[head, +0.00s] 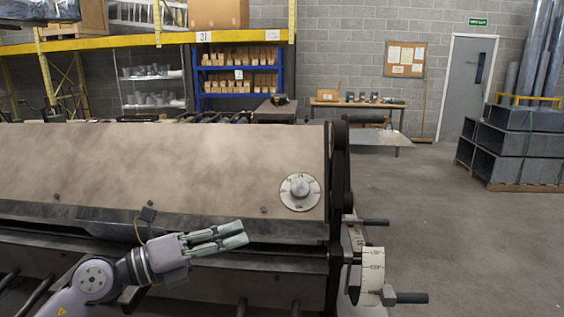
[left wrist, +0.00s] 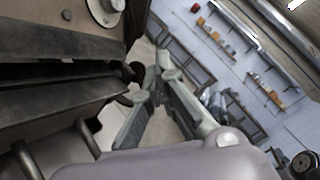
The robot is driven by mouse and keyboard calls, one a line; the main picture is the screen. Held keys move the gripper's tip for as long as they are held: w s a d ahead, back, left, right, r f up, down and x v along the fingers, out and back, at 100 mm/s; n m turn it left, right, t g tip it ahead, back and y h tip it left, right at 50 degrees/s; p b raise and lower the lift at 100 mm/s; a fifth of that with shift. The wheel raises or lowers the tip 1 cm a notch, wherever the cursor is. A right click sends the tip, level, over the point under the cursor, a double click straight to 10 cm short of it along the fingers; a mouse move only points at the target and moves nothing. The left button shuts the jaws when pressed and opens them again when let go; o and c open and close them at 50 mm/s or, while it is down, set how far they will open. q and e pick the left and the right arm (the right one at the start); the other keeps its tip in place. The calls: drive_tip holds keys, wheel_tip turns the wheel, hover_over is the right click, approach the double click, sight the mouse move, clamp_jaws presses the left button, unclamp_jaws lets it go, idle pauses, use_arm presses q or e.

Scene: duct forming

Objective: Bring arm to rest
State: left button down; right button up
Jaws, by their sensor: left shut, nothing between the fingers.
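My left gripper (head: 243,234) reaches in from the lower left, in front of the forming machine (head: 150,165). Its pale grey-green fingers lie together, pointing right, with nothing seen between them. In the left wrist view the fingers of my left gripper (left wrist: 155,88) run away from the camera and meet toward their tips. The dark machine edge (left wrist: 60,75) lies to their left. From the head view I cannot tell whether the gripper touches the machine. My right gripper is not in view.
The machine's end has a round dial (head: 299,191), a white scale drum (head: 372,267) and a black-handled lever (head: 410,298), right of my gripper. Open concrete floor (head: 460,235) lies to the right. Stacked ducts (head: 515,143) stand on a pallet at the far right.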

use_arm(q)
drive_tip(key=a+f+n+t+y, duration=0.2)
drive_tip(key=a+n+t+y, duration=0.3)
drive_tip(key=n, duration=0.7)
drive_tip(key=a+f+n+t+y, duration=0.35)
drive_tip(key=n+t+y, duration=0.35)
drive_tip(key=n, duration=0.4)
drive_tip(key=s+a+f+n+g+y, duration=0.3)
drive_tip(key=f+n, duration=0.2)
drive_tip(key=f, duration=0.3)
drive_tip(key=s+a+f+n+g+y, duration=0.3)
drive_tip(key=f+n, duration=0.1)
drive_tip(key=f, duration=0.3)
drive_tip(key=s+d+f+n+g+h, duration=0.1)
drive_tip(key=s+d+f+n+g, duration=0.1)
drive_tip(key=s+f+g, duration=0.75)
drive_tip(key=s+d+f+n+g+h, duration=0.15)
drive_tip(key=s+f, duration=0.55)
drive_tip(key=s, duration=0.7)
wheel_tip(320, 180, down, 25)
drive_tip(key=g, duration=0.2)
drive_tip(key=s+a+f+y, duration=0.1)
drive_tip(key=s+a+f, duration=0.2)
drive_tip(key=s+f, duration=1.4)
drive_tip(key=shift+s+g, duration=0.4)
